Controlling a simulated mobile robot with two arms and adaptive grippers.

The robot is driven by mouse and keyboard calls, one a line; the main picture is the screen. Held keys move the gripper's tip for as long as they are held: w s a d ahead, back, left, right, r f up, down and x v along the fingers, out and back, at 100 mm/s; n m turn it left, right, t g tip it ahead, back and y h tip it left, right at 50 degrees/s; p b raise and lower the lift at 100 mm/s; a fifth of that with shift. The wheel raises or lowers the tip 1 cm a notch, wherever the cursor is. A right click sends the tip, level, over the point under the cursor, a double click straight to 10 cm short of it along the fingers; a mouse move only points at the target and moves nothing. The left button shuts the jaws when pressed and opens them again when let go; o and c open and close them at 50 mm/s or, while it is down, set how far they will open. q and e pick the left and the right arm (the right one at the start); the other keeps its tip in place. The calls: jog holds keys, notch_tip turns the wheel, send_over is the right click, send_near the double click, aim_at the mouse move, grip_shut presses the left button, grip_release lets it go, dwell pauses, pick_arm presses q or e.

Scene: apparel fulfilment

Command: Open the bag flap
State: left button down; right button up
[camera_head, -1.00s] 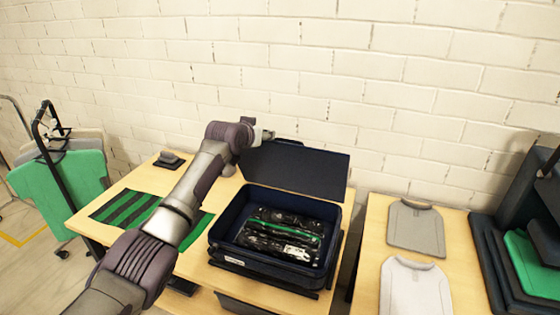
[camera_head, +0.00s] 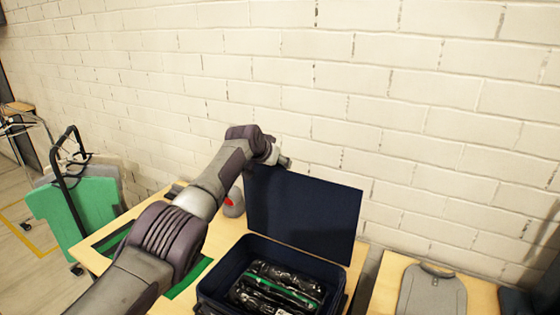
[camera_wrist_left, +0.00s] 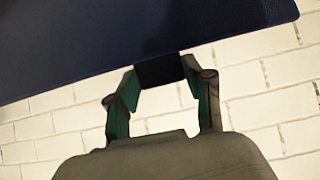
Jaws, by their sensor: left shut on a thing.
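The dark blue bag (camera_head: 215,290) stands on the wooden table. Its flap (camera_head: 305,215) is raised nearly upright at the back. My left gripper (camera_head: 284,161) is at the flap's upper left edge. In the left wrist view my left gripper (camera_wrist_left: 160,76) is shut on a dark tab (camera_wrist_left: 160,70) at the edge of the flap (camera_wrist_left: 90,45). Inside the bag lie dark plastic-wrapped packages (camera_head: 275,285) with a green stripe. My right gripper is not in view.
A white brick wall (camera_head: 430,110) stands close behind the table. A second table on the right holds a grey garment (camera_head: 430,292). A rack with a green garment (camera_head: 90,210) is at the left. A small grey item with a red mark (camera_head: 234,204) is behind my arm.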

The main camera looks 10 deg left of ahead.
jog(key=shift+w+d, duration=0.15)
pick_arm(q)
jog(key=c, duration=0.8)
grip_release()
jog(key=o, duration=0.4)
jog(key=shift+s+r, duration=0.1)
jog(key=shift+s, duration=0.05)
jog(key=shift+c, duration=0.2)
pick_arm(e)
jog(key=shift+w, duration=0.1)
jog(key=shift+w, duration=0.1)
pick_arm(q)
jog(key=shift+a, duration=0.1)
jog(key=v, duration=1.2)
